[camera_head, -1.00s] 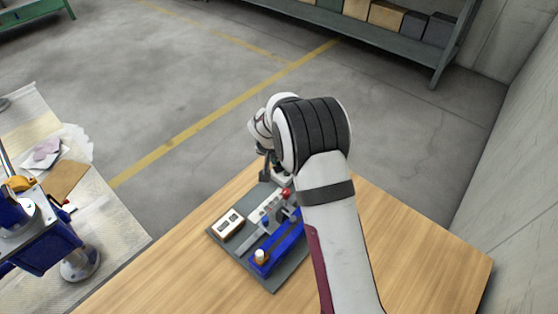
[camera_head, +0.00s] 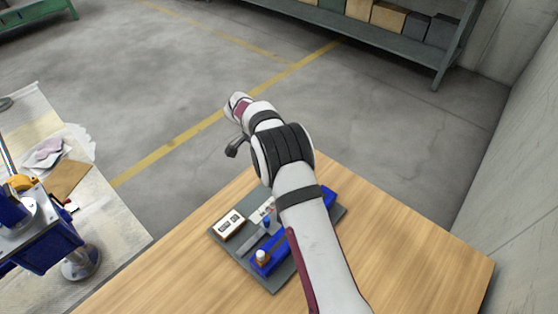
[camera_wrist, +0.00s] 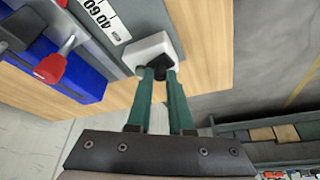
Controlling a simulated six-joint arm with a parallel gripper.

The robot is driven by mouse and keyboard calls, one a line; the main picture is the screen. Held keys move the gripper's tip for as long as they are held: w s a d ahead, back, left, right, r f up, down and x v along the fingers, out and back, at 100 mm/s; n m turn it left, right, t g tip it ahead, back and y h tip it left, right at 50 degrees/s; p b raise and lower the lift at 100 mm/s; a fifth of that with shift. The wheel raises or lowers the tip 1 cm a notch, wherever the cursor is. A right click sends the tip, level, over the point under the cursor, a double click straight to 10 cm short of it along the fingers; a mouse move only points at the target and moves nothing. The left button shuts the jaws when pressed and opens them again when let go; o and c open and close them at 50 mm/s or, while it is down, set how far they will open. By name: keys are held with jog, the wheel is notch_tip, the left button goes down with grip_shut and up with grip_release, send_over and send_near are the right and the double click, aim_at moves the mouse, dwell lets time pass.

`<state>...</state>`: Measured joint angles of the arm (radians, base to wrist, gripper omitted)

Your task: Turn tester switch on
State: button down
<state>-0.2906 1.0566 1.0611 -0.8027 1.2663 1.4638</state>
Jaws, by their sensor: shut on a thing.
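In the wrist view a white housing (camera_wrist: 150,45) with a black switch part (camera_wrist: 161,62) sits at the edge of a grey board. The green fingers of my gripper (camera_wrist: 163,75) reach up to it. The fingertips are close together and shut on the black switch part, partly hiding it. Whether the switch is on or off cannot be told. In the head view my arm hides the fingertips and the switch.
The grey board (camera_head: 275,284) lies on a wooden table. It carries a blue block (camera_head: 329,195) and a white box with two dark windows (camera_head: 229,225). A red-tipped lever (camera_wrist: 52,67) and number scale (camera_wrist: 106,20) are near my fingers. Bare wood is at right.

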jog(key=shift+m+g, duration=0.6)
jog(key=shift+m, duration=0.9)
jog(key=c, duration=0.8)
grip_release()
jog(key=shift+w, duration=0.1)
jog(key=shift+v, duration=6)
jog(key=shift+a, duration=0.1)
